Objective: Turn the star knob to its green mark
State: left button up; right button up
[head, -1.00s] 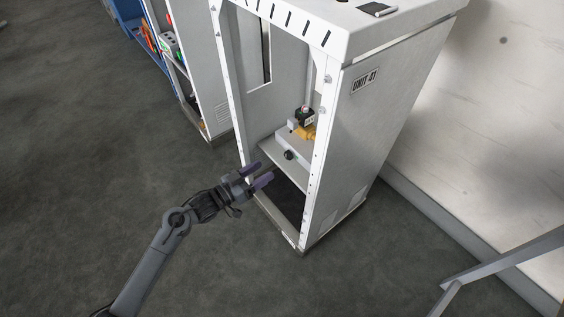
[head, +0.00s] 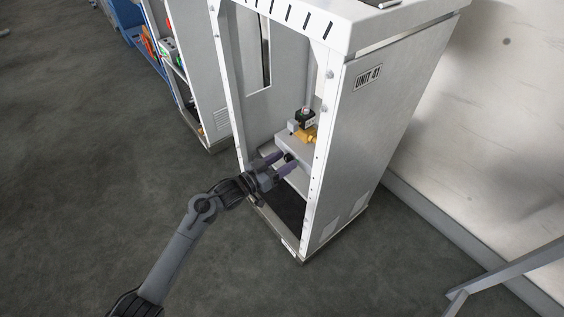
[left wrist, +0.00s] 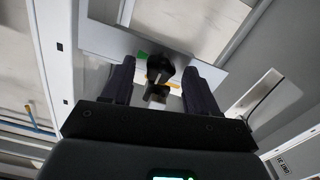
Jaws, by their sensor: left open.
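The star knob (head: 289,157) is a small black knob on the front of a light grey box inside the white cabinet (head: 371,110). In the left wrist view the knob (left wrist: 160,68) shows dark between my two fingers, with space on both sides. A green mark (left wrist: 142,55) shows at its upper left, and a yellow-orange patch lies behind it. My left gripper (head: 279,162) is open at the cabinet's front opening, its purple-grey fingers on either side of the knob. I cannot tell whether they touch it. My right gripper is not in view.
The cabinet's front post (head: 316,150) stands just right of my left gripper. A brass fitting with a dark top (head: 306,124) sits on the box. A second cabinet (head: 200,75) stands behind at the left. The floor at the left is clear.

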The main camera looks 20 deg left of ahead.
pick_arm(q)
jog(key=c, duration=1)
jog(key=shift+c, duration=0.2)
jog(key=shift+m, duration=0.4)
jog(key=shift+p, duration=0.4)
jog(key=m+p, duration=0.1)
jog(key=m, duration=0.1)
jog(key=shift+r+m, duration=0.1)
jog(key=shift+m, duration=0.3)
jog(key=m+p, duration=0.1)
jog(key=m, duration=0.3)
jog(key=shift+m, duration=0.3)
jog(key=m+p, duration=0.1)
jog(key=m, duration=0.3)
jog(key=shift+d, duration=0.1)
jog(key=m, duration=0.5)
jog(key=shift+f+m, duration=0.2)
jog(key=shift+m, duration=0.1)
